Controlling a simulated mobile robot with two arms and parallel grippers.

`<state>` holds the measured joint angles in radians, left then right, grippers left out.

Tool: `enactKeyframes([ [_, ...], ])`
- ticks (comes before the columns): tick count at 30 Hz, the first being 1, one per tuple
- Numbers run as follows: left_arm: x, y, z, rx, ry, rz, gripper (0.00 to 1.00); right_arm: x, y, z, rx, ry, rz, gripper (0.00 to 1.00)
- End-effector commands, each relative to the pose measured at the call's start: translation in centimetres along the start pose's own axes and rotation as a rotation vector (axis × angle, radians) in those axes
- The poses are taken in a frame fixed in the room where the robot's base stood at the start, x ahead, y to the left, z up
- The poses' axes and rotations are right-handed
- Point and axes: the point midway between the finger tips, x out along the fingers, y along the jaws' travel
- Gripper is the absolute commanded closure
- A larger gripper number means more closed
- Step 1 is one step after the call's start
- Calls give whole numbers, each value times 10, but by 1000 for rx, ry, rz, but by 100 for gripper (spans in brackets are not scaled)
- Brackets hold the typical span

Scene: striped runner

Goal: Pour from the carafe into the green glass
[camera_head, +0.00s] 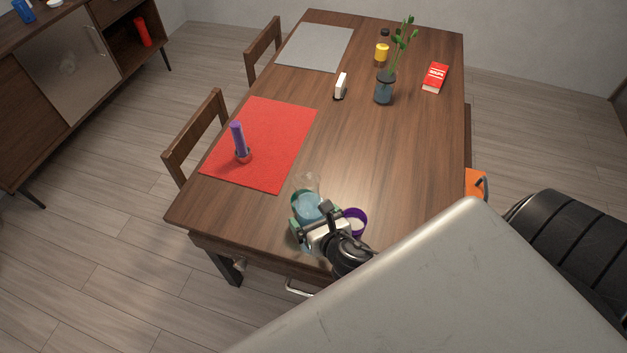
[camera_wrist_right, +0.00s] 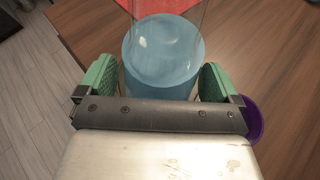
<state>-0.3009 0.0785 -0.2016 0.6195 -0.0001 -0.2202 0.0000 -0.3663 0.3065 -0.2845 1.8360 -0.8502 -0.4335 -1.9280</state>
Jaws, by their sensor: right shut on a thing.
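The clear carafe (camera_head: 306,186) with blue liquid in it stands near the front edge of the brown table in the head view. My right gripper (camera_head: 311,222) is at the carafe, with its green finger pads on either side of it. In the right wrist view the carafe (camera_wrist_right: 163,45) sits between the two pads of the gripper (camera_wrist_right: 160,82), and the gripper is shut on it. The carafe looks upright. I cannot make out a green glass in either view. My left gripper is not in view.
A purple-rimmed bowl (camera_head: 355,220) stands close right of the carafe. A red mat (camera_head: 281,135) bears a purple candle (camera_head: 238,137). A plant vase (camera_head: 384,90), a white upright item (camera_head: 341,84), a yellow bottle (camera_head: 382,52) and a red book (camera_head: 435,77) stand farther back. The table's middle is clear.

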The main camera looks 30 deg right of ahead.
Motion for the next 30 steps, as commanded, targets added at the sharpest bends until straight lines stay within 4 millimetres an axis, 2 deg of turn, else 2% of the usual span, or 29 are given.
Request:
enactKeyframes([
  [18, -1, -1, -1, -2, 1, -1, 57, 1, 0, -2, 3, 6, 2, 62],
  [30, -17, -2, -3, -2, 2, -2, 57, -2, 1, -1, 10, 41, 2, 62],
])
